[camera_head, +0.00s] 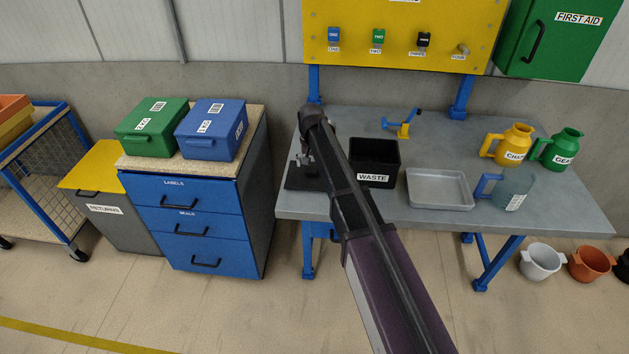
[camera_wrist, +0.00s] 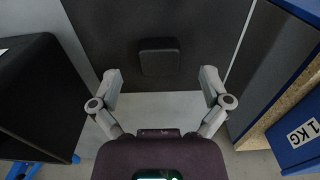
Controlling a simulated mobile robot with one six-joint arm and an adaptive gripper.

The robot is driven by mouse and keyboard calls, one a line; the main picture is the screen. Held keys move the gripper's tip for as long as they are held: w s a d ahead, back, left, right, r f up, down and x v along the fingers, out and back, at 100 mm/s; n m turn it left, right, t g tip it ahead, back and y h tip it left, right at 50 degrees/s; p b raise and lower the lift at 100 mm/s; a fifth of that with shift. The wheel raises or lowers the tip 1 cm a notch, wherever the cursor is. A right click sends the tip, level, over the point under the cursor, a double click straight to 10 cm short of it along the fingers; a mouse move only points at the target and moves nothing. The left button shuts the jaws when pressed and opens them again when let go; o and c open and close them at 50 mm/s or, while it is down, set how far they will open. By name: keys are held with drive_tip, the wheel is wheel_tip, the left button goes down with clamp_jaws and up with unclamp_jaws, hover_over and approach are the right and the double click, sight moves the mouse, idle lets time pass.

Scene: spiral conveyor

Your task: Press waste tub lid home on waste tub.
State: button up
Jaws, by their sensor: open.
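The waste tub (camera_head: 373,165) is a black open box with a white WASTE label, upright on the grey workbench. In the wrist view its dark side (camera_wrist: 40,95) shows at the left. The waste tub lid (camera_head: 300,181) is a flat black plate on the bench left of the tub, partly hidden by my arm. In the wrist view the lid (camera_wrist: 195,30) carries a small dark square knob (camera_wrist: 159,57). My gripper (camera_head: 303,161) is over the lid, open and empty. In the wrist view its fingertips (camera_wrist: 161,82) are spread either side of the knob's near side, apart from it.
The workbench (camera_head: 450,215) holds a shallow grey tray (camera_head: 439,203) right of the tub, a blue-yellow clamp-like item (camera_head: 403,125) behind, and several jugs at the right. A blue drawer cabinet (camera_head: 200,215) with two boxes stands left of the bench.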

drive_tip(key=shift+f+b, duration=1)
drive_tip(key=shift+f, duration=0.3)
drive_tip(key=c, duration=1.3)
